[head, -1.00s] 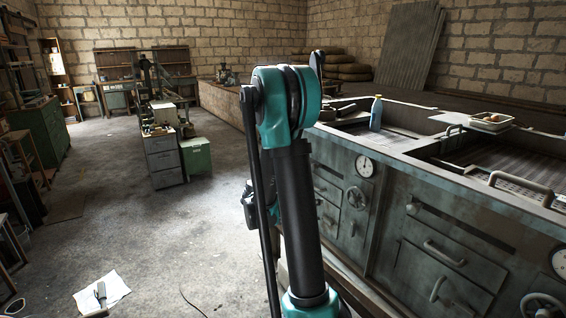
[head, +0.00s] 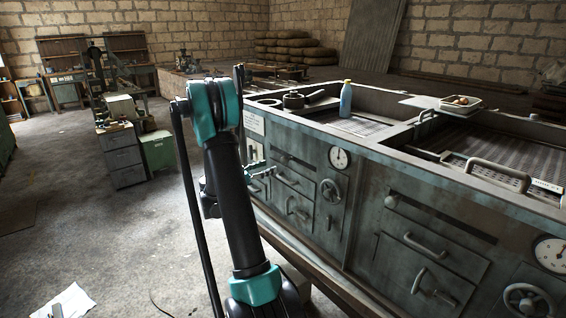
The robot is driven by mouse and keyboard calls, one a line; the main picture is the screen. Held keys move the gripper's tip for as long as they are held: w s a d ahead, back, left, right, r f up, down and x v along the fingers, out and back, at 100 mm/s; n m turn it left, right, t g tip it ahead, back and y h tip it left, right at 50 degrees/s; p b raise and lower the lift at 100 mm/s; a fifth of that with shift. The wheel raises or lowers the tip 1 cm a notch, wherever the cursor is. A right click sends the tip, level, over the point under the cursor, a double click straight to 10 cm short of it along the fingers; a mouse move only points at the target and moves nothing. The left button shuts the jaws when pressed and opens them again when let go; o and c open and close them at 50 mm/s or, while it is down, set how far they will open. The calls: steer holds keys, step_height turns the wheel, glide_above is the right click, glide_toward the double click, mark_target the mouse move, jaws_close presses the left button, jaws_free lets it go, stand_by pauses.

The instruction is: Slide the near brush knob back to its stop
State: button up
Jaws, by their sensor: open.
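A long grey-green metal bench runs along the right. A dark slot in its front panel has a small round knob (head: 391,201) at its left end, which looks like the near brush knob. A similar slot with a knob (head: 283,158) sits farther along the panel. My gripper (head: 268,170) shows small beside my teal and black arm, in front of the bench's far drawers. Its fingers look open and empty, apart from the near knob. My arm hides part of the gripper.
Drawer handles (head: 425,245), dial gauges (head: 340,158) and handwheels (head: 331,191) stick out of the bench front. A blue bottle (head: 346,100), a pan (head: 294,101) and a tray (head: 461,104) stand on top. The floor to the left is mostly clear.

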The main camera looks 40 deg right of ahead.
mark_target(284, 161)
steer(key=d, duration=0.9)
steer(key=shift+w+d, duration=0.35)
jaws_close()
